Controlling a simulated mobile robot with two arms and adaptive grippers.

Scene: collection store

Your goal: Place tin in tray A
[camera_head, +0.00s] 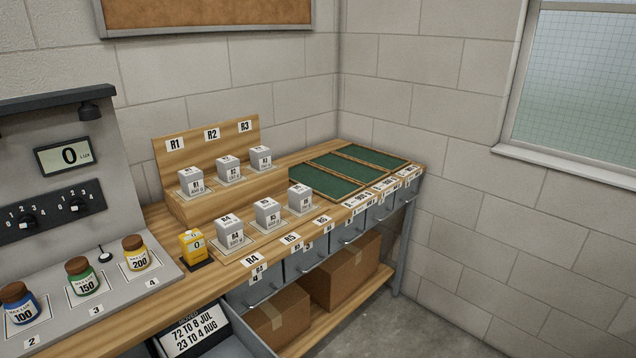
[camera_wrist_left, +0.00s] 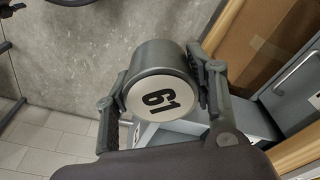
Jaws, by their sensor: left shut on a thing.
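In the left wrist view my left gripper (camera_wrist_left: 152,82) is shut on a dark grey round tin (camera_wrist_left: 155,60). One finger is on each side of it. The tin's pale round end with the number 61 faces the camera. Neither tin nor gripper shows in the head view. Green-lined trays (camera_head: 316,182) lie side by side at the far right end of the bench and look empty. My right gripper is in neither view.
Several grey cubes (camera_head: 228,228) stand on the wooden bench and its riser (camera_head: 215,207). A yellow device (camera_head: 192,243) and labelled jars (camera_head: 135,252) are to the left. An open drawer (camera_head: 235,338) juts out at the bottom. Cardboard boxes (camera_head: 345,270) sit below.

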